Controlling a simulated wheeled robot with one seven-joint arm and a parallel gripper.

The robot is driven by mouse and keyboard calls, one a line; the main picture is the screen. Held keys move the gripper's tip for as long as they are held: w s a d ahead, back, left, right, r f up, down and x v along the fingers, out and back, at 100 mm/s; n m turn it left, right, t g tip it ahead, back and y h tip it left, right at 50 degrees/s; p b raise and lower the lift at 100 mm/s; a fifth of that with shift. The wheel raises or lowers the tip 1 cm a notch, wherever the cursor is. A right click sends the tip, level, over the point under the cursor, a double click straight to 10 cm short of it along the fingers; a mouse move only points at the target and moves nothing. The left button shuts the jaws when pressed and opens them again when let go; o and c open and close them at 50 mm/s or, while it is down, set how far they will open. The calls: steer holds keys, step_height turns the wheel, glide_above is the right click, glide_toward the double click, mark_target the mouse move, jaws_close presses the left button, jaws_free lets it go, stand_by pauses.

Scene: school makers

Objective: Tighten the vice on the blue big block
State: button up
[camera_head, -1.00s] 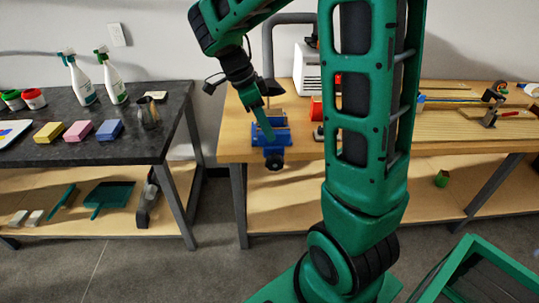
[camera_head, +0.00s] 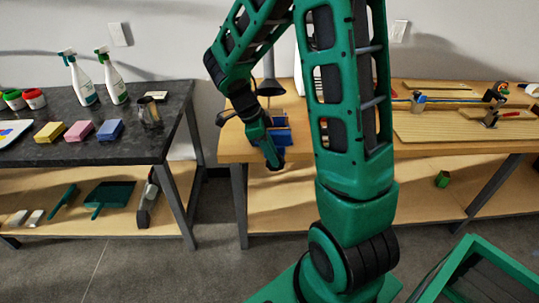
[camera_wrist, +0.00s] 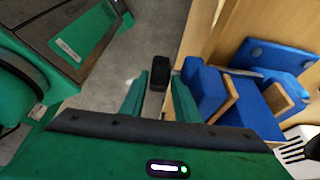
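The blue vice (camera_wrist: 270,55) is fixed at the front left edge of the wooden workbench; it also shows in the head view (camera_head: 282,135), partly hidden by my gripper. In the wrist view a blue block (camera_wrist: 247,100) sits between the vice's two wood-faced jaws. The black knob of the vice (camera_wrist: 160,72) is at the front, below the bench edge. My gripper (camera_wrist: 161,82) is open, pointing down, with one finger on each side of the knob. Narrow gaps seem to show beside the knob; I cannot tell whether either finger touches it. In the head view my gripper (camera_head: 272,158) covers much of the vice front.
The workbench (camera_head: 232,145) carries wooden boards and tools at right. A dark table (camera_head: 60,153) at left holds pink, yellow and blue blocks, spray bottles and a metal jug. Open floor lies between them. A white fork-like piece (camera_wrist: 297,150) is near the vice.

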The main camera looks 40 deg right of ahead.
steer(key=shift+d+f, duration=0.1)
steer(key=shift+f, duration=0.15)
